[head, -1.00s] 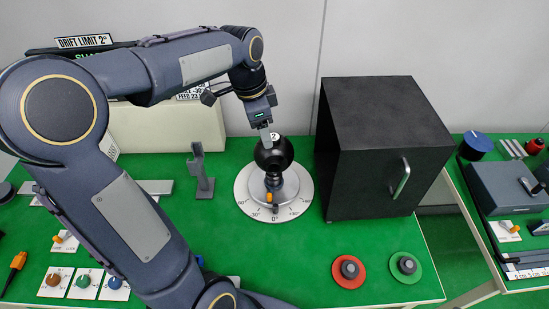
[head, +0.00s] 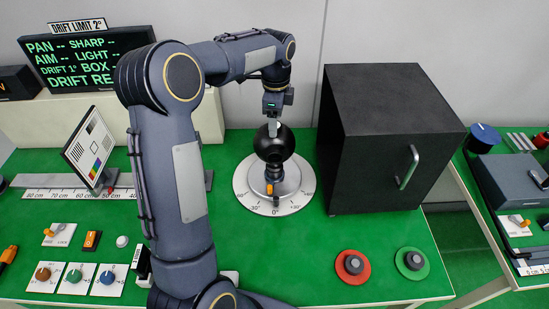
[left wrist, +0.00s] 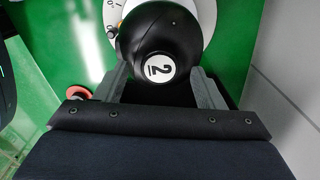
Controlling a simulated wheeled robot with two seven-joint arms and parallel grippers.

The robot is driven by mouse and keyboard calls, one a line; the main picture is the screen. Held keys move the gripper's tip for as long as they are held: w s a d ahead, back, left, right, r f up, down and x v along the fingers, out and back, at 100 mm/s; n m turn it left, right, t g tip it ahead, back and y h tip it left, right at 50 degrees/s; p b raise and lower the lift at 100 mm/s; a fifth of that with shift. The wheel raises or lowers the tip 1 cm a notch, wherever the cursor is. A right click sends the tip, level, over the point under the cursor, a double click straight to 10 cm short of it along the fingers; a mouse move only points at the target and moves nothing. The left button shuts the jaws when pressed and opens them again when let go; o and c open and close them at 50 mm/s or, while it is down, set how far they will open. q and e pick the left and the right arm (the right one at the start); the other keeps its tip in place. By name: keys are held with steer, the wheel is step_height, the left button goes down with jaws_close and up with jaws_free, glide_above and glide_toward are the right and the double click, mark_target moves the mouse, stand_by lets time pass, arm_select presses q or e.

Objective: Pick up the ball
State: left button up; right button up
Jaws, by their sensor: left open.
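The black ball (head: 275,150) sits on a grey stand over a round white dial plate (head: 246,192). In the left wrist view the ball (left wrist: 160,22) carries a white round label with a 2, facing my gripper. My left gripper (head: 273,127) is above the ball and points down at it. In the wrist view its two fingers (left wrist: 160,85) are apart, one on each side of the ball's near part. I cannot tell whether they touch it. My right gripper is not in view.
A black box (head: 365,170) with a handle stands close to the right of the ball. Red (head: 350,282) and green (head: 423,267) discs with knobs lie at the front right. A tilted test card (head: 90,146) and small switches are at the left. The green front middle is clear.

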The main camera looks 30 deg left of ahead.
arm_select(q)
steer(key=shift+f, duration=0.75)
steer(key=shift+r, duration=0.15)
steer(key=shift+c, duration=0.3)
steer(key=shift+s, duration=0.1)
jaws_close()
